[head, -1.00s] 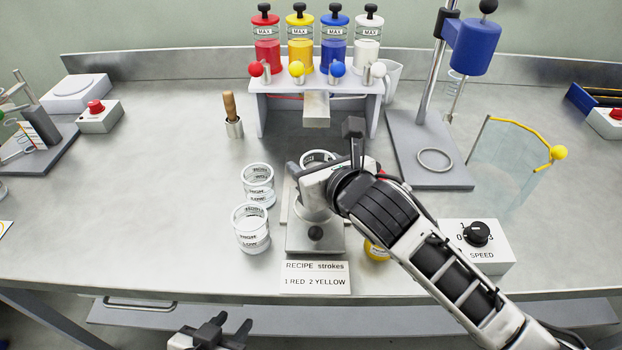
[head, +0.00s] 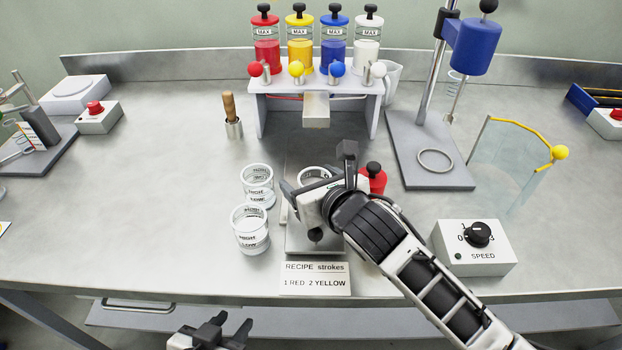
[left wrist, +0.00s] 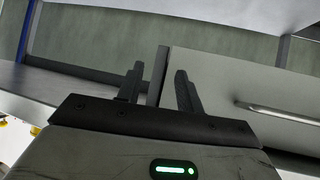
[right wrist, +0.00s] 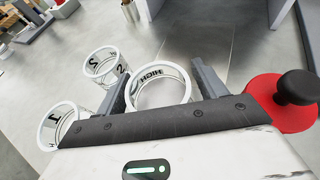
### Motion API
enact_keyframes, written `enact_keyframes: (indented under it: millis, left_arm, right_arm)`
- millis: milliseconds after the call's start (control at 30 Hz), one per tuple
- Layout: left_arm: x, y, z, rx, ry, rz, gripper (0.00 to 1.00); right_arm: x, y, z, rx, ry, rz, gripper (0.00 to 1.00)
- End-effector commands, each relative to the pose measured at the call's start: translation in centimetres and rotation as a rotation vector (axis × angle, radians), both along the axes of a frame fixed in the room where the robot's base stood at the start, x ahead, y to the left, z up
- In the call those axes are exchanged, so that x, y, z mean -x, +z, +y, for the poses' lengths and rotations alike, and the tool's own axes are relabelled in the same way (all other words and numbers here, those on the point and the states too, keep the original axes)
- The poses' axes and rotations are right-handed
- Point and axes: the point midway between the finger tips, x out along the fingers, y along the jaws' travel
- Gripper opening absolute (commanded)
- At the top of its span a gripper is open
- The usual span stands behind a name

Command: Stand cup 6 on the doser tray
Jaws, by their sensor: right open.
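A clear cup (head: 314,173) with a white rim stands between the spread fingers of my right gripper (head: 318,178), over the grey doser tray (head: 300,244). In the right wrist view the cup (right wrist: 162,88) shows the word HIGH; its number is not visible. The cup is close to one finger, with a gap to the other. It looks upright, but its base is hidden, so I cannot tell whether it touches the tray. My right gripper (right wrist: 160,88) is open around it. My left gripper (head: 222,330) is open and empty, low in front of the bench.
Cup 2 (right wrist: 100,67) and cup 1 (right wrist: 62,122) stand left of the tray. A red piece with a black knob (head: 373,178) is close to my right gripper. The dispenser nozzle block (head: 316,110) is behind.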

Motion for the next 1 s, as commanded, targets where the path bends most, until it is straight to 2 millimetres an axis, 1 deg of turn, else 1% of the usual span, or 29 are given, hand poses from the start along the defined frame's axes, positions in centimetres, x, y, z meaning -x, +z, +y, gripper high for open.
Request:
enact_keyframes:
  millis: [133,233,500,600,700,833,1000]
  left_arm:
    - [0.2,-0.1,0.0,0.0,0.0,0.005,0.36]
    - [0.3,-0.1,0.0,-0.001,-0.001,0.009,0.36]
    - [0.4,-0.1,0.1,-0.004,0.0,0.012,0.36]
    - [0.4,0.0,0.1,-0.004,0.0,0.011,0.36]
    - [0.4,0.0,0.1,-0.004,0.001,0.009,0.36]
    - [0.2,0.1,0.1,-0.004,0.002,0.006,0.36]
    - [0.0,0.2,0.1,-0.003,0.003,0.001,0.36]
  right_arm:
    - [0.2,0.4,-0.1,-0.001,0.001,-0.001,0.7]
    - [1.2,0.9,-0.7,0.002,0.001,-0.003,0.7]
    - [6.0,3.1,-3.1,0.002,0.002,-0.001,0.7]
    - [7.6,3.8,-3.9,0.003,0.002,0.0,0.7]
    - [8.8,4.4,-4.5,0.002,0.001,-0.001,0.7]
    - [9.7,4.8,-5.0,0.001,0.0,0.0,0.7]
    - [9.9,4.9,-5.1,0.0,0.0,0.001,0.7]
